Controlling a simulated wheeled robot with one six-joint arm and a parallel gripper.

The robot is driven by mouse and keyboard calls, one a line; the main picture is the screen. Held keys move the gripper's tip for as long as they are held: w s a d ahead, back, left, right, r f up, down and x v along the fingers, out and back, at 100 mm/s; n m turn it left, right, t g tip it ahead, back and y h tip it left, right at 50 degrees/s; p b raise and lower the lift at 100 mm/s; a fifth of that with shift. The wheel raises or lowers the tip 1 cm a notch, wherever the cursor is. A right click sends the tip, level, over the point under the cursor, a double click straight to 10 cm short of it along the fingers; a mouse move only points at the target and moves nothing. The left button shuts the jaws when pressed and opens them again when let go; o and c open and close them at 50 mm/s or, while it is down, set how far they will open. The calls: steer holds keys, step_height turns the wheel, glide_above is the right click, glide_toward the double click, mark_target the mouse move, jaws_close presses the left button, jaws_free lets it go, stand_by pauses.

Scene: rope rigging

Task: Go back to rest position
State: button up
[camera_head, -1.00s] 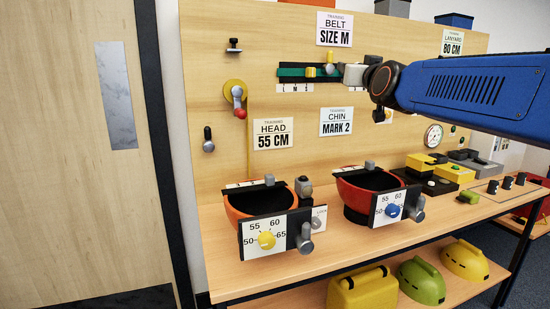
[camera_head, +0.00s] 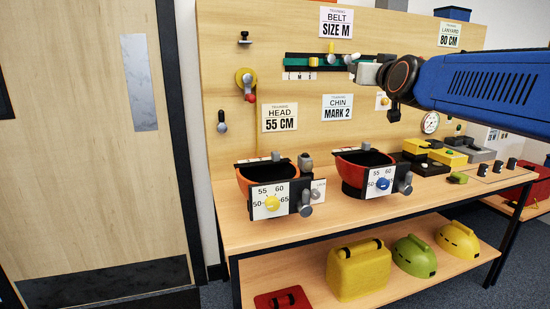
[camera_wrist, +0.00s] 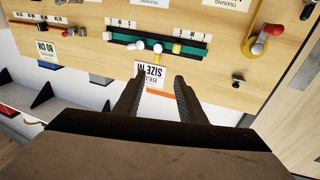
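The wooden rigging board (camera_head: 225,130) carries a green belt strip (camera_head: 300,60) with a yellow slider (camera_head: 313,62) and pale knobs, under the SIZE M sign (camera_head: 336,22). In the wrist view, the board appears upside down. My gripper's two dark fingers (camera_wrist: 157,82) are spread apart with nothing between them. Beyond them are the belt sign (camera_wrist: 150,73) and the green strip (camera_wrist: 185,48); they look clear of the knobs.
Two helmet-like holders with dials, an orange one (camera_head: 258,183) and a red one (camera_head: 352,178), stand on the bench (camera_head: 235,232). A yellow case (camera_head: 358,272) and helmets (camera_head: 414,257) lie on the lower shelf. A door (camera_head: 90,180) is at left.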

steer(key=s+d+f+g, duration=0.1)
steer(key=s+f+g, duration=0.3)
steer(key=s+f, duration=0.9)
steer(key=s+d+f+g+h, duration=0.1)
steer(key=s+f+g, duration=0.4)
steer(key=s+f, duration=0.7)
steer(key=s+d+f+g, duration=0.3)
steer(key=s+f+g, duration=0.2)
steer(key=s+f, duration=0.8)
step_height(320, 180, down, 7)
steer(key=shift+s+f+m, duration=0.1)
steer(key=shift+s+m, duration=0.2)
